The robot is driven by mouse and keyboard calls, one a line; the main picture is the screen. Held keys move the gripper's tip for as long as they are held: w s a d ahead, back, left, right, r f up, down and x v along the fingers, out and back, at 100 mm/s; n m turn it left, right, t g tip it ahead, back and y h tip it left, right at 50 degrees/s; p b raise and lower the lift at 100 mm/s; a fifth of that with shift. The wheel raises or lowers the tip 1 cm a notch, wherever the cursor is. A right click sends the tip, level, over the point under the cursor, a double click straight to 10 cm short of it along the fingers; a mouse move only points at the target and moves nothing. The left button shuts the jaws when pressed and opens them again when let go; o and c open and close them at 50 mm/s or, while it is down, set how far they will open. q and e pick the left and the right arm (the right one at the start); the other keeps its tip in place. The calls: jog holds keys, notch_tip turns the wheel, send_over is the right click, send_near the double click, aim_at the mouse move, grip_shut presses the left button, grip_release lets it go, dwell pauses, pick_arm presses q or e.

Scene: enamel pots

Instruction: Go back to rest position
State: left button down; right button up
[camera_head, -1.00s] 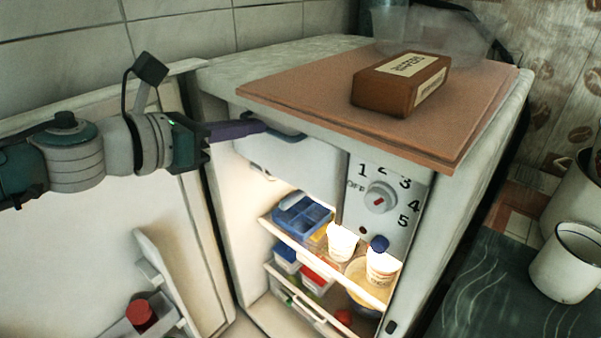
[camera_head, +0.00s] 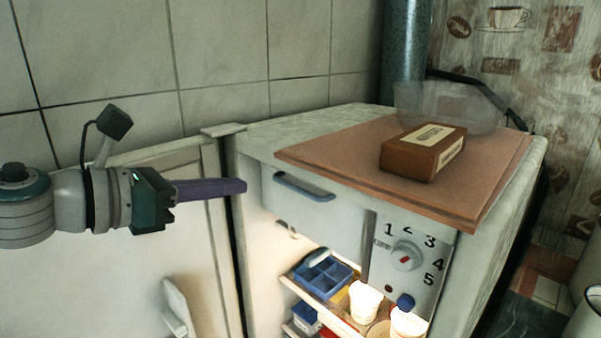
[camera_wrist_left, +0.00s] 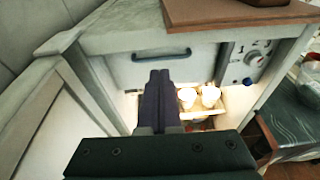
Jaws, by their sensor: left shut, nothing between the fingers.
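My left gripper (camera_head: 242,187) comes in from the left in the head view, with its purple fingers shut and nothing between them. Its fingertips point right, a little to the left of the blue handle (camera_head: 304,187) on the fridge's small upper compartment door, and look apart from it. In the left wrist view the shut fingers (camera_wrist_left: 160,76) point ahead toward the open fridge, below the blue handle (camera_wrist_left: 161,55). The compartment door (camera_head: 328,213) appears closed. My right gripper is not in either view.
The fridge door (camera_head: 190,245) stands open on the left, behind my left arm. Lit shelves hold a blue ice tray (camera_head: 322,275) and white cups (camera_head: 364,302). A brown box (camera_head: 423,153) lies on a board (camera_head: 330,155) on top of the fridge. A tiled wall is behind.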

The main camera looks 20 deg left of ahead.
pick_arm(q)
jog(key=shift+s+a+r, duration=0.25)
jog(key=shift+s+r, duration=0.25)
jog(key=shift+s, duration=0.25)
jog(key=shift+s+a+r, duration=0.25)
jog(key=shift+s+r, duration=0.25)
jog(key=shift+s, duration=0.2)
